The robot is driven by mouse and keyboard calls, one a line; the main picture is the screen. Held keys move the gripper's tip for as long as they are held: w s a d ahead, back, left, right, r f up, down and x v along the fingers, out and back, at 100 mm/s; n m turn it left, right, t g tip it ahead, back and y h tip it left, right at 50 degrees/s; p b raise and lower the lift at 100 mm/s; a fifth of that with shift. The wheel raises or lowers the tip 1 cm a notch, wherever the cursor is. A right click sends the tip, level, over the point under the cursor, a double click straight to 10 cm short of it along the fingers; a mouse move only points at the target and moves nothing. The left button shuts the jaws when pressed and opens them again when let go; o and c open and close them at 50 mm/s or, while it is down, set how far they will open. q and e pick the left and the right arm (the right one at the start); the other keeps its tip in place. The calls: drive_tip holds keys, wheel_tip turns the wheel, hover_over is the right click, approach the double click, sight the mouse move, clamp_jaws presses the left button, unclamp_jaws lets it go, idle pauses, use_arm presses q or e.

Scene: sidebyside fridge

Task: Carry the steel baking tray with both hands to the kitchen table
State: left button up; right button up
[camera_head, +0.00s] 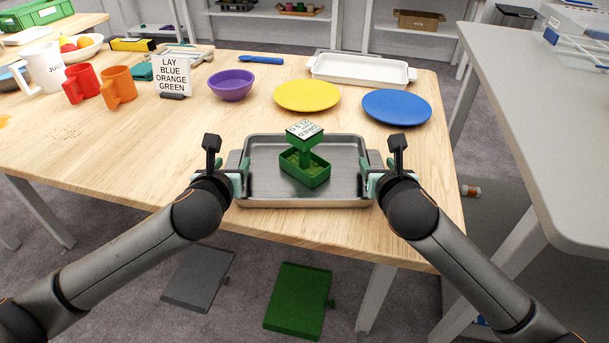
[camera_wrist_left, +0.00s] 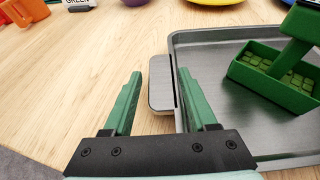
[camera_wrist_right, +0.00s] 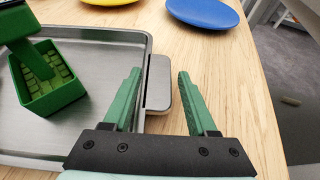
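The steel baking tray (camera_head: 262,160) lies flat at the near edge of a wooden table (camera_head: 120,150). A green box with a post and a lettered top (camera_head: 305,165) stands in it. My left gripper (camera_head: 240,180) is at the tray's left end; in the left wrist view its open fingers stand on either side of the left handle (camera_wrist_left: 160,88), with gaps visible. My right gripper (camera_head: 373,182) is at the right end; in the right wrist view its open fingers straddle the right handle (camera_wrist_right: 158,85), also with gaps.
A yellow plate (camera_head: 306,96), a blue plate (camera_head: 397,107), a purple bowl (camera_head: 231,85) and a white dish (camera_head: 362,70) lie beyond the tray. A lettered sign (camera_head: 174,76) and mugs (camera_head: 118,88) stand left. A grey table (camera_head: 540,110) is at right, across a gap.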

use_arm(q)
drive_tip(key=shift+o, duration=1)
drive_tip(key=shift+d, duration=0.1)
use_arm(e)
drive_tip(key=shift+o, duration=1)
drive_tip(key=shift+a, duration=0.1)
use_arm(q)
drive_tip(key=shift+s, duration=0.1)
drive_tip(key=v, duration=1.1)
drive_tip(key=shift+s+r, duration=0.2)
drive_tip(key=shift+s, duration=0.2)
use_arm(e)
drive_tip(key=shift+s+r, duration=0.25)
drive_tip(key=shift+s, duration=0.2)
drive_tip(key=v, duration=1.1)
drive_tip(key=shift+s, duration=0.1)
